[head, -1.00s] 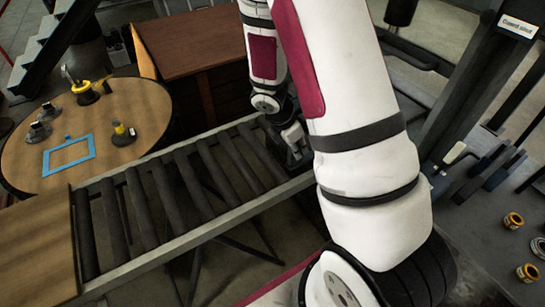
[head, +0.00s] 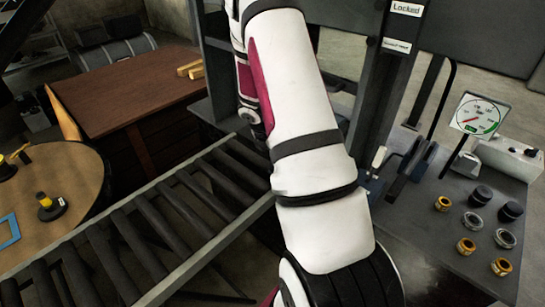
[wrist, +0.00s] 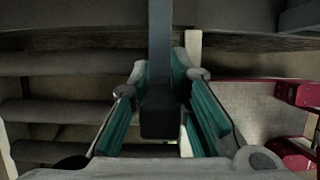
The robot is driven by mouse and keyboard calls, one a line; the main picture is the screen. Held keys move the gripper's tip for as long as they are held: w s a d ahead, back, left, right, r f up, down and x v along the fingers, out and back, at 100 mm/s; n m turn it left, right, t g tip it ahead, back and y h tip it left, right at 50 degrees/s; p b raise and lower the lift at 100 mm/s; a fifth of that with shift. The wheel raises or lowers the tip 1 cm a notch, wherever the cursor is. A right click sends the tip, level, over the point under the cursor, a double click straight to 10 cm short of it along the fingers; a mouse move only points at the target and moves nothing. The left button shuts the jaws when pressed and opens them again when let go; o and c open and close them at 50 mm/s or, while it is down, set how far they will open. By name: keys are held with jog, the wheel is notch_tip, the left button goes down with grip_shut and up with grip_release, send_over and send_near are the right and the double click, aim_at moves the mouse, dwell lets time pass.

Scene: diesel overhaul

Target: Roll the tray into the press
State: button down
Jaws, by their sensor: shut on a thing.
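In the wrist view my gripper (wrist: 160,78) has its teal-padded fingers on both sides of a dark upright bar (wrist: 159,115) and is shut on it. The bar runs up to a grey-brown edge at the top, which may be the tray; I cannot tell. No tray shows clearly in the head view. There my arm hides my gripper and the far right end of the roller conveyor (head: 203,254). The press (head: 372,85) is the dark frame behind my arm, with a "Locked" sign (head: 406,9). Its opening is mostly hidden.
A bench (head: 440,240) at right holds several brass and dark rings, a gauge (head: 480,115) and a grey box (head: 508,157). A round wooden table (head: 75,165) and a brown desk (head: 130,85) stand left. Rollers show bare at left.

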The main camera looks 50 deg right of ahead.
jog(key=shift+d+r, duration=0.1)
jog(key=shift+d, duration=0.15)
jog(key=c, duration=1.5)
grip_release()
jog(key=shift+d, duration=0.1)
jog(key=shift+a+r, duration=0.15)
jog(key=shift+a, duration=0.05)
jog(key=v, duration=1.1)
jog(key=shift+a+r, duration=0.15)
jog(key=shift+r, duration=0.1)
